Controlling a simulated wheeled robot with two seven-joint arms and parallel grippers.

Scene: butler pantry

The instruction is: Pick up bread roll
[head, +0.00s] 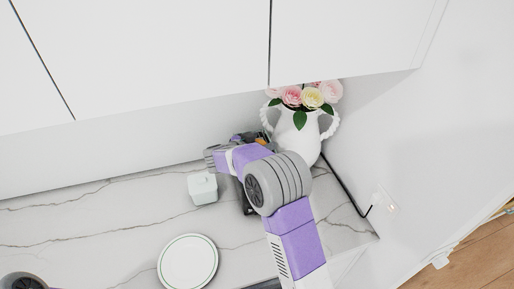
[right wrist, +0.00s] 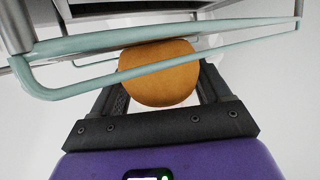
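The bread roll (right wrist: 158,75) is round and orange-brown in the right wrist view. It lies between the two spread fingers of my right gripper (right wrist: 162,84), and pale teal bars cross in front of it. I cannot tell whether either finger touches it. In the head view my right gripper (head: 248,141) is at the back of the counter, mostly hidden behind my own wrist. My left gripper is out of view; only a bit of my arm shows at the lower left.
A white vase (head: 296,137) with pink and yellow roses stands just right of my right gripper. A small pale lidded box (head: 202,188) is to its left. A round white plate (head: 187,262) lies nearer the front. White cabinets (head: 160,50) overhang. The left counter is clear.

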